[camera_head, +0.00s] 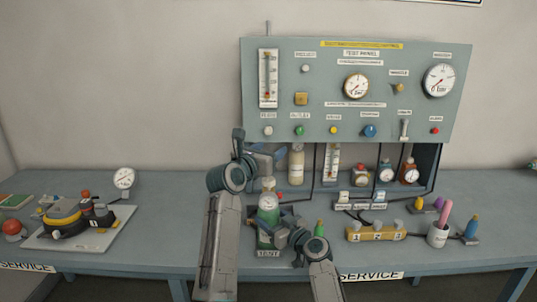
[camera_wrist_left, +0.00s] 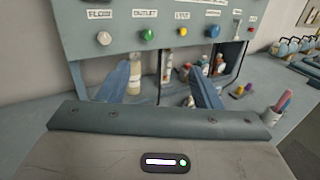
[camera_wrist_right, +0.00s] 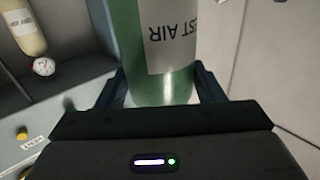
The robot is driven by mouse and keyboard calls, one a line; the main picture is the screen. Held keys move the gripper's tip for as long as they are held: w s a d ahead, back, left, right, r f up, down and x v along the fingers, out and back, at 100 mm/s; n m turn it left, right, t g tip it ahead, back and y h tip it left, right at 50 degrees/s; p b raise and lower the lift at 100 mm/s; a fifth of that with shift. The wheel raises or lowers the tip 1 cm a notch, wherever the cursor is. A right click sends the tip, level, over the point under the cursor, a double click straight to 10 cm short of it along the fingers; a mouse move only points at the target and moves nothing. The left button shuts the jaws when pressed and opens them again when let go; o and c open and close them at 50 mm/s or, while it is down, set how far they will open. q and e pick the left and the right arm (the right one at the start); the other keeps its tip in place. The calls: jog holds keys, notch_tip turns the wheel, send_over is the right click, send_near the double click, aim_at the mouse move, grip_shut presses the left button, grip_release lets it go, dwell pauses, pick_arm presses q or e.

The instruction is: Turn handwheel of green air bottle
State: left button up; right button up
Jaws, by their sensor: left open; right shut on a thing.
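The green air bottle (camera_head: 268,207) stands upright at the front of the bench, with a pale fitting (camera_head: 268,184) at its top; handwheel detail is too small to tell. My right gripper (camera_head: 282,233) is shut around the bottle's lower body. In the right wrist view, the green bottle (camera_wrist_right: 165,92) and its upside-down white "TEST AIR" label fill the space between the fingers. My left gripper (camera_head: 263,152) is open above the bottle, apart from the fitting. In the left wrist view, nothing is held between its fingers (camera_wrist_left: 165,85), and the green bottle is out of sight.
The test panel (camera_head: 310,115) stands behind, with a cream bottle (camera_head: 296,167) beneath. A yellow numbered block (camera_head: 375,233) and a pen cup (camera_head: 437,236) are to the right. A tray (camera_head: 108,235) with a yellow-black device lies left. Bench space between tray and left arm is clear.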

aim_at(263, 182)
pick_arm(q)
jog(key=shift+f, duration=0.1)
jog(key=s+a+f+m+g+h, duration=0.6)
jog(key=a+f+g+h, duration=0.1)
jog(key=a+f, duration=0.25)
jog(key=x, duration=1.1)
jog(key=shift+w, duration=0.35)
jog(key=c, duration=1)
jog(key=shift+t+y, duration=0.3)
jog(key=shift+t, duration=0.1)
